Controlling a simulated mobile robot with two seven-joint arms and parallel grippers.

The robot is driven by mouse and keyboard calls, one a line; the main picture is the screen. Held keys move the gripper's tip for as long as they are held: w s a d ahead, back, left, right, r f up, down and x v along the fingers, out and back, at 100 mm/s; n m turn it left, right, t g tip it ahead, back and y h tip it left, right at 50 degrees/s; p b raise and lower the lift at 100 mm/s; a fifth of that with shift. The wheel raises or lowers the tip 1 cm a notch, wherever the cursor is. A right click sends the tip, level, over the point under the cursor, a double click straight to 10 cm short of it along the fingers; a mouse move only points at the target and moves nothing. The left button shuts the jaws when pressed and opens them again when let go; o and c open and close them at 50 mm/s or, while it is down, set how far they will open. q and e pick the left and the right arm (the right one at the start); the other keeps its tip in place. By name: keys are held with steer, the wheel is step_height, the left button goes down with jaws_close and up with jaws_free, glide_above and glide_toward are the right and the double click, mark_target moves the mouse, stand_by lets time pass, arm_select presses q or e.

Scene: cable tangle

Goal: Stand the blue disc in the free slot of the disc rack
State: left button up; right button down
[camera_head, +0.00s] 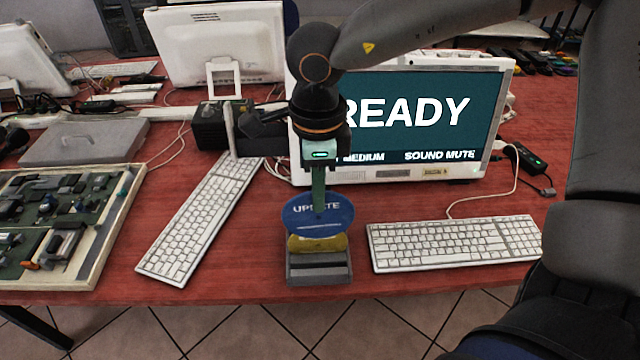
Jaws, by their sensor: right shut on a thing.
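The blue disc (308,222) with white lettering stands upright near the middle of the head view. My right gripper (319,203) comes down from above and is shut on the disc's upper part. The grey disc rack (320,272) stands on the table directly below, near the front edge. My left gripper is not in view.
A white keyboard (455,243) lies right of the rack, and another keyboard (200,215) lies at an angle to the left. A monitor (430,115) reading "READY" stands behind. A tray of parts (122,222) lies far left. Red table (240,270) shows beside the rack.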

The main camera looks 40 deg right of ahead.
mark_target(319, 237)
steer(key=shift+f+b, duration=0.55)
steer(key=shift+f, duration=0.8)
steer(key=shift+f+b, duration=0.35)
steer(key=shift+f, duration=0.5)
steer(key=shift+f+b, duration=0.4)
steer(key=shift+f, duration=0.5)
steer(key=shift+f+b, duration=0.7)
steer(key=shift+b, duration=0.2)
steer(key=shift+f+b, duration=0.9)
steer(key=shift+b, duration=0.15)
steer(key=shift+f+b, duration=0.55)
steer(key=shift+b, duration=0.15)
steer(key=shift+f+b, duration=0.9)
steer(key=shift+b, duration=0.2)
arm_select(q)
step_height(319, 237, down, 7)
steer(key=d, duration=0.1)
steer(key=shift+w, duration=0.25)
arm_select(e)
steer(key=shift+f, duration=0.15)
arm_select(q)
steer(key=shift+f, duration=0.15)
